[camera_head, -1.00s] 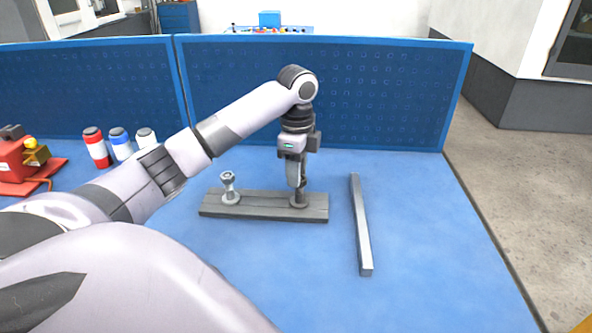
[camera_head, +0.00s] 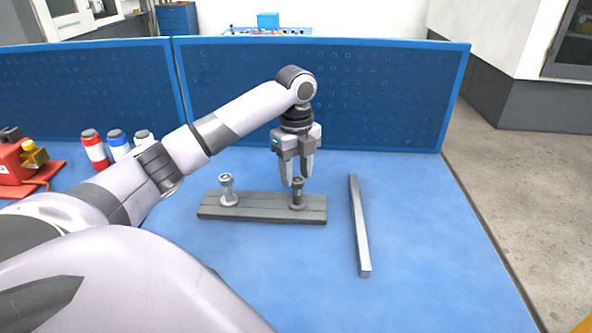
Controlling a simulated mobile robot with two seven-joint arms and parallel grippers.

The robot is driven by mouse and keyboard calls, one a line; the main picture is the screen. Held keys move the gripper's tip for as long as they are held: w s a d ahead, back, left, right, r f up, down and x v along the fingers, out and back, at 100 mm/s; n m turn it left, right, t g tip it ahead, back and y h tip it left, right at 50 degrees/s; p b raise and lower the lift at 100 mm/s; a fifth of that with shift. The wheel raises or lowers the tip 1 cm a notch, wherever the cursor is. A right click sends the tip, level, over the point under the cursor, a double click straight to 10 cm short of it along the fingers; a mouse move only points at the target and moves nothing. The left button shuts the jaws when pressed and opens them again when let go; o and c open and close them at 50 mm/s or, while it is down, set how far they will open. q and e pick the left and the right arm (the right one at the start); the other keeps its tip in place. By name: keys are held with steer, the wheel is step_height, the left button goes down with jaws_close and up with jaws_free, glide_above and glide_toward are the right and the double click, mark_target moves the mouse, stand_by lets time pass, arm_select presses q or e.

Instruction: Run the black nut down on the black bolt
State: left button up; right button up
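The black bolt (camera_head: 298,196) stands upright near the right end of a grey plate on the blue table. It has a wider dark top; the black nut is too small to tell apart from the bolt. My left gripper (camera_head: 296,181) points down just above the bolt's top. My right gripper is not in view.
A silver bolt (camera_head: 228,192) stands at the left of the grey plate (camera_head: 262,207). A metal bar (camera_head: 360,226) lies to the right. Several bottles (camera_head: 118,145) and a red device (camera_head: 20,162) are at the left. A blue panel (camera_head: 350,95) closes the back.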

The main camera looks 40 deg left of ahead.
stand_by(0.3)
arm_select(q)
steer(key=n, duration=0.7)
steer(key=shift+s+d, duration=0.1)
steer(key=shift+s, duration=0.05)
steer(key=n, duration=0.6)
steer(key=shift+s+d+n, duration=0.15)
steer(key=shift+n, duration=0.15)
steer(key=n, duration=0.5)
steer(key=shift+n, duration=0.3)
steer(key=n, duration=0.4)
steer(key=shift+s+d+n, duration=0.15)
steer(key=shift+n, duration=0.25)
jaws_close()
